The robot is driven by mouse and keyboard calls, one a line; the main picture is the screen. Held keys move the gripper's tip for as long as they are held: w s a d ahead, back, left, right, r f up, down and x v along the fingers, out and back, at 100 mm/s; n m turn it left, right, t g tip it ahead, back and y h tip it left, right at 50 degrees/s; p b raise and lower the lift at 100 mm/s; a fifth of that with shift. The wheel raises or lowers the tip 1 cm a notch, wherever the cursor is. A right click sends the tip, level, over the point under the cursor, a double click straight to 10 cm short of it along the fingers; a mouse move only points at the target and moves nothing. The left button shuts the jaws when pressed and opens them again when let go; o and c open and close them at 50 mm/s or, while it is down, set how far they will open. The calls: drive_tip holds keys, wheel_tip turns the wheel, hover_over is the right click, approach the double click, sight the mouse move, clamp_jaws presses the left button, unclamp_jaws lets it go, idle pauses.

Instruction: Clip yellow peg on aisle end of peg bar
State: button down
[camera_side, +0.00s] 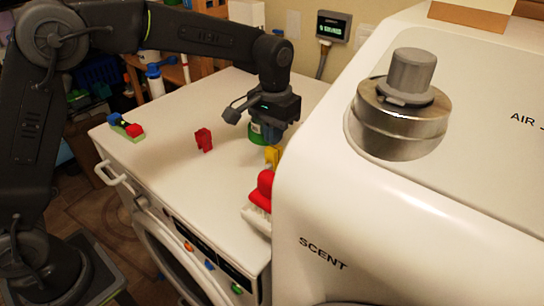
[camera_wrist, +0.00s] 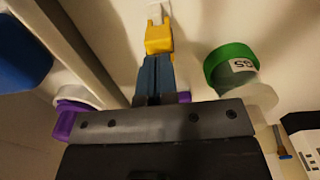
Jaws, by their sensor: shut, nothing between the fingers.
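The yellow peg (camera_wrist: 158,38) lies just beyond the tips of my gripper (camera_wrist: 154,60) in the wrist view, with a thin white piece (camera_wrist: 155,12) at its far end. In the side view the yellow peg (camera_side: 271,156) shows just below my gripper (camera_side: 270,140), near the big white machine's edge. The blue fingers are shut with nothing between them. I cannot tell whether the fingertips touch the peg. The white piece may be the peg bar, but I cannot tell, nor whether the peg is clipped on it.
A green-capped container (camera_wrist: 230,65) stands right of the fingers. A purple-and-white item (camera_wrist: 68,118) is at left. A red peg (camera_side: 204,140) stands on the white top (camera_side: 170,165). A red knobbed object (camera_side: 262,192) sits nearer the front. The white machine (camera_side: 430,210) walls the right side.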

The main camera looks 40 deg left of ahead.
sight(274, 148)
drive_tip(key=shift+f, duration=0.9)
idle(0.3)
drive_tip(key=shift+r, duration=3.05)
drive_tip(key=shift+s+a+r, duration=0.15)
drive_tip(key=shift+s+r, duration=0.05)
drive_tip(key=s+a+r+t, duration=0.2)
drive_tip(key=s+a+r, duration=0.15)
drive_tip(key=s, duration=0.55)
drive_tip(key=s+a+r+t, duration=0.2)
drive_tip(key=s+a, duration=0.2)
drive_tip(key=s, duration=0.4)
drive_tip(key=s+a+f+t, duration=0.1)
drive_tip(key=s+a+f, duration=0.1)
drive_tip(key=s, duration=0.6)
drive_tip(key=shift+s+f+t, duration=0.3)
drive_tip(key=shift+s+f, duration=0.1)
drive_tip(key=shift+f, duration=0.45)
